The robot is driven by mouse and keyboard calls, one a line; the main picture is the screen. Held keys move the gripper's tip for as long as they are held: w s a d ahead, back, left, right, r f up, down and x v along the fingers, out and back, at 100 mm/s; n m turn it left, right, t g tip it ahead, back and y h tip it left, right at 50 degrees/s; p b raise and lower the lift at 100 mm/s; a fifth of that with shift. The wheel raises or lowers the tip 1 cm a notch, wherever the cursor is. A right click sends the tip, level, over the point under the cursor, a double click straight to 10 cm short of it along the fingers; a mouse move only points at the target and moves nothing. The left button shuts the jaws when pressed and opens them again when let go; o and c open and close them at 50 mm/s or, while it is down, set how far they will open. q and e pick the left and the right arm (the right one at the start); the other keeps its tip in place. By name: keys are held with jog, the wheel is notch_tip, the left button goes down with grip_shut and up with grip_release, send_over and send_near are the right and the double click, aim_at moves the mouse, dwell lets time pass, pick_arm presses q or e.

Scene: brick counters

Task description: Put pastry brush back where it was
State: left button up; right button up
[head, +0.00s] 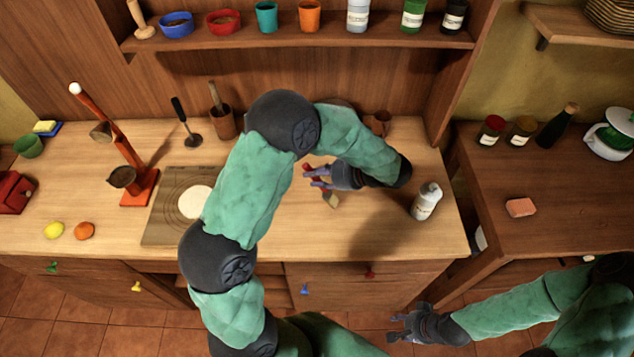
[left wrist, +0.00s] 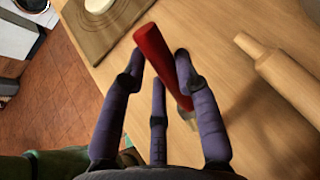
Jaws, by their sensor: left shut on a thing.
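The pastry brush has a red handle and a pale bristle end (head: 331,200). My left gripper (head: 316,178) is shut on it above the middle of the wooden counter. In the left wrist view the red handle of the pastry brush (left wrist: 158,58) sticks out between the purple fingers of my left gripper (left wrist: 178,80), tilted. The bristle end points down toward the counter and is partly hidden by a finger. My right gripper (head: 398,327) is empty, its fingers apart, in front of the counter and low at the right.
A cutting board (head: 160,217) with round dough (head: 195,201) lies left of my left arm. The left wrist view shows a wooden rolling pin (left wrist: 290,75). A brown holder (head: 223,124) stands at the back. The counter's front right is clear.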

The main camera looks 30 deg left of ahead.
pick_arm(q)
jog(key=shift+f, duration=1.45)
jog(key=shift+b, duration=0.3)
jog(key=shift+f, duration=0.2)
jog(key=o, duration=1.1)
jog(key=shift+r, duration=0.1)
jog(key=shift+r, duration=0.2)
jog(key=p+v, duration=0.1)
jog(key=v, duration=1.1)
jog(key=shift+p, duration=0.4)
